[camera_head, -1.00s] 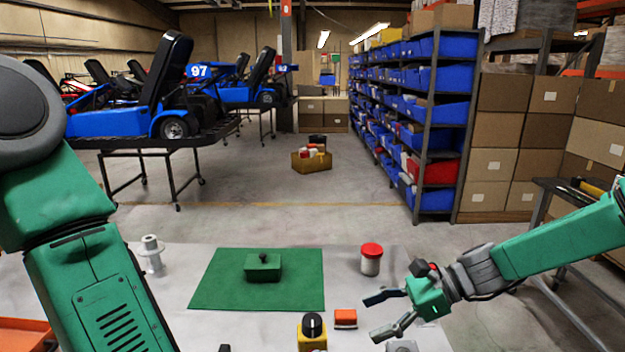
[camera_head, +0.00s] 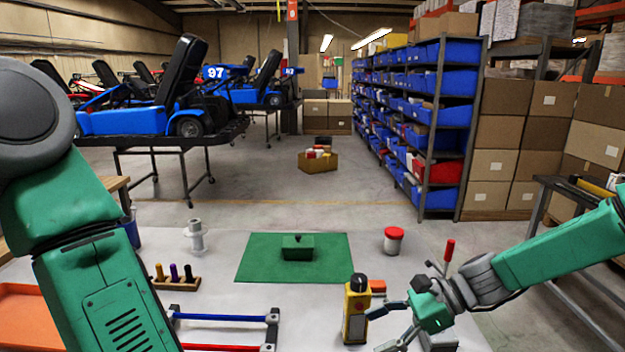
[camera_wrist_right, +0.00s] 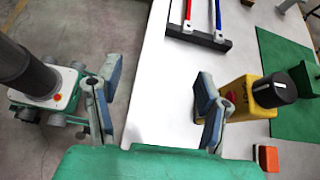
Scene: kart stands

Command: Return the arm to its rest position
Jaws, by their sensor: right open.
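My right gripper (camera_head: 380,330) is open and empty at the front right of the white table (camera_head: 300,305). In the right wrist view its two fingers (camera_wrist_right: 152,97) are spread with bare floor and the table edge between them. The right finger appears close to a yellow box with a black knob (camera_wrist_right: 236,92); I cannot tell whether they touch. The yellow box (camera_head: 355,325) stands left of the gripper in the head view. My left arm crosses the left side of the head view; its gripper is out of the picture.
A green mat (camera_head: 250,270) holds a green box (camera_head: 297,250). A red-lidded jar (camera_head: 393,243), orange block (camera_head: 378,287), white spool (camera_head: 195,238), peg rack (camera_head: 178,284) and blue-and-red bar rack (camera_head: 222,317) stand around it. A red-handled lever (camera_head: 449,250) rises behind the right gripper.

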